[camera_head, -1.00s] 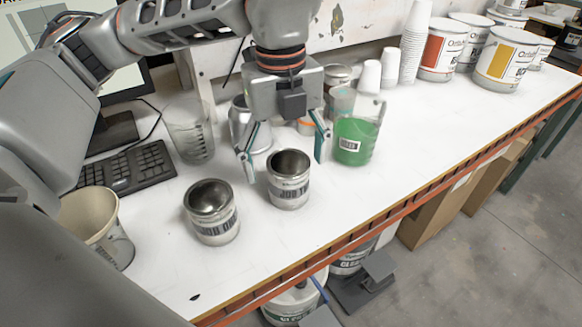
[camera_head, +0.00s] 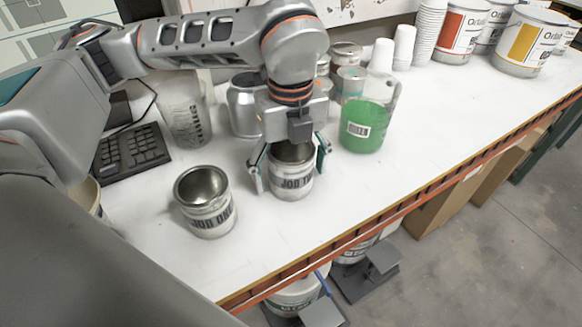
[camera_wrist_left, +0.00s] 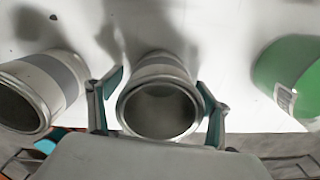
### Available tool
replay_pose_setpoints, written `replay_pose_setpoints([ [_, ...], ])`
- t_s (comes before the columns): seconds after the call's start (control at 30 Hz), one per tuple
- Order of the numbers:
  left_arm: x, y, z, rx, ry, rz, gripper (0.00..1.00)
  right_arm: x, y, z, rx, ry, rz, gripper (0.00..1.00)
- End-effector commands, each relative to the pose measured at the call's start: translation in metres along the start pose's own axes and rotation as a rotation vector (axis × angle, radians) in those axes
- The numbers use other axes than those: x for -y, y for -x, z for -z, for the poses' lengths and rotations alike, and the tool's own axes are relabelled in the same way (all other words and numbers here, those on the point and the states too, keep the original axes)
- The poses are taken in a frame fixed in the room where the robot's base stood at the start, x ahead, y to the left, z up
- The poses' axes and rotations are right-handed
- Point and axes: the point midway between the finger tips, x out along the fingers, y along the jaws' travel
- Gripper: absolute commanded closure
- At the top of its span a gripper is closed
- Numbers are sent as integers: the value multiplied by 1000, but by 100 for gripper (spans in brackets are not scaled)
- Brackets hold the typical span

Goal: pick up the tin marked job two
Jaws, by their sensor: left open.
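The tin marked job two (camera_head: 291,183) stands upright and open-topped on the white bench in the head view. My left gripper (camera_head: 291,172) is open, with one finger on each side of this tin near its upper part. In the left wrist view the same tin (camera_wrist_left: 160,104) sits between the two teal-padded fingers (camera_wrist_left: 158,105); a small gap shows on each side. The tin marked job one (camera_head: 207,207) stands to the left, and also shows at the left of the wrist view (camera_wrist_left: 38,88). My right gripper is not seen.
A green-filled jug (camera_head: 366,125) stands close on the right. A clear measuring jug (camera_head: 185,115), a silver can (camera_head: 244,105) and a keyboard (camera_head: 132,152) lie behind and left. The bench's orange front edge (camera_head: 345,220) is near.

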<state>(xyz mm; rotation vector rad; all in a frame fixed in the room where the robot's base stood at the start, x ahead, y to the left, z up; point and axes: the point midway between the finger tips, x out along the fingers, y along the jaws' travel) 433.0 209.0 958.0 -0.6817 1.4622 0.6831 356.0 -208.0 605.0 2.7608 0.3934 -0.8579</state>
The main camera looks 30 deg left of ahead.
Motion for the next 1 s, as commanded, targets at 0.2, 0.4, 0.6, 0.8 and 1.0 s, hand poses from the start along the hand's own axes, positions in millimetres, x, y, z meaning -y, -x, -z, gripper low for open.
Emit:
replay_pose_setpoints([
  [0.2,0,-5,0,1,0,1,21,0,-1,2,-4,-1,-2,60],
  [0.4,0,-5,0,0,0,1,50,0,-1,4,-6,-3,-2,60],
  [0.6,0,-4,0,0,0,1,61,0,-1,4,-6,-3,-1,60],
  [0.8,0,-4,0,0,0,1,61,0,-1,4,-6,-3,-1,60],
  [1.0,1,9,0,2,0,3,61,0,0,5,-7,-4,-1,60],
])
